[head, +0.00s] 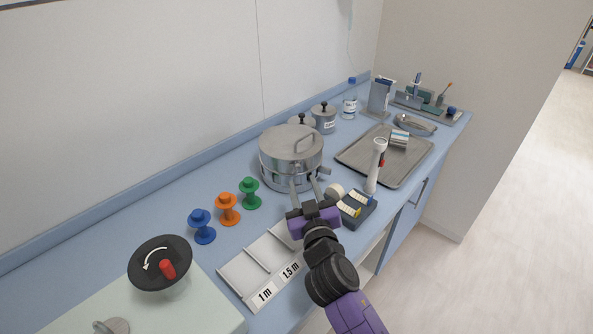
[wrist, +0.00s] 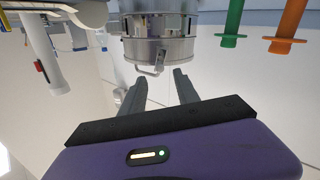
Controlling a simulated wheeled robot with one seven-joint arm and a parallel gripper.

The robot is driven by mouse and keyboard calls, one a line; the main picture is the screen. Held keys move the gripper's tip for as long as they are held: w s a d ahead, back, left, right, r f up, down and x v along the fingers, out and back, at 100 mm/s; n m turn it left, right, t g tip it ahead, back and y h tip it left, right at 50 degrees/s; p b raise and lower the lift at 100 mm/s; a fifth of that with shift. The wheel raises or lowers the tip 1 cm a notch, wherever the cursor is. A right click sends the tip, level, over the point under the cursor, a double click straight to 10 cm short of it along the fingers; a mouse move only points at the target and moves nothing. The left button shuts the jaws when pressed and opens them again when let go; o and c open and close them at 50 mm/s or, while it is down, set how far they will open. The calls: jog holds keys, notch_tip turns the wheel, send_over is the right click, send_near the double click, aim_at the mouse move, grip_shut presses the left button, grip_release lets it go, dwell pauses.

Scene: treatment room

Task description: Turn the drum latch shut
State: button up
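The drum (head: 290,160) is a round silvery metal container with a lid handle, standing on the blue counter. In the wrist view, which looks upside down, the drum (wrist: 150,45) fills the top middle. A small metal latch (wrist: 155,66) sticks out from its side band; I cannot tell whether it is fully turned. My gripper (head: 304,185) is in front of the drum in the head view. In the wrist view my gripper (wrist: 160,88) is open, its two fingers apart and empty, pointing at the latch with a small gap.
Blue (head: 203,226), orange (head: 228,209) and green (head: 250,193) spools stand left of the drum. A divided tray (head: 262,262) lies in front. A small dark box (head: 357,210), a white upright device (head: 375,167) and a metal tray (head: 352,150) are to the right.

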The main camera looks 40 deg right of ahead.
aim_at(298, 169)
jog(key=shift+p+x, duration=0.65)
jog(key=shift+x, duration=2.5)
